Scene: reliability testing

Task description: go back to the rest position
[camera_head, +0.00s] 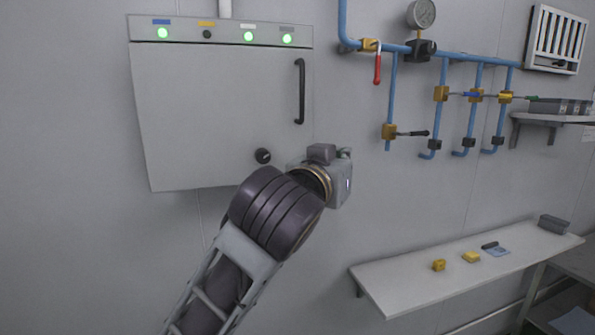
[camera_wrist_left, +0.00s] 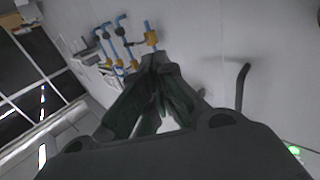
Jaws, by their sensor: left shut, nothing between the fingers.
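My left arm reaches up from the bottom of the head view, with its wrist in front of the wall just below and right of the grey cabinet (camera_head: 220,115). My left gripper is mostly hidden behind the wrist in the head view. In the left wrist view the left gripper (camera_wrist_left: 160,62) shows dark fingers that come together at the tips, with nothing between them. My right gripper is in neither view.
The cabinet has a black handle (camera_head: 300,92), a black knob (camera_head: 263,156) and lit green buttons. Blue pipes (camera_head: 392,90) with yellow fittings, a gauge (camera_head: 421,14) and a red lever (camera_head: 377,69) are at right. A white shelf (camera_head: 410,285) with small yellow parts stands lower right.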

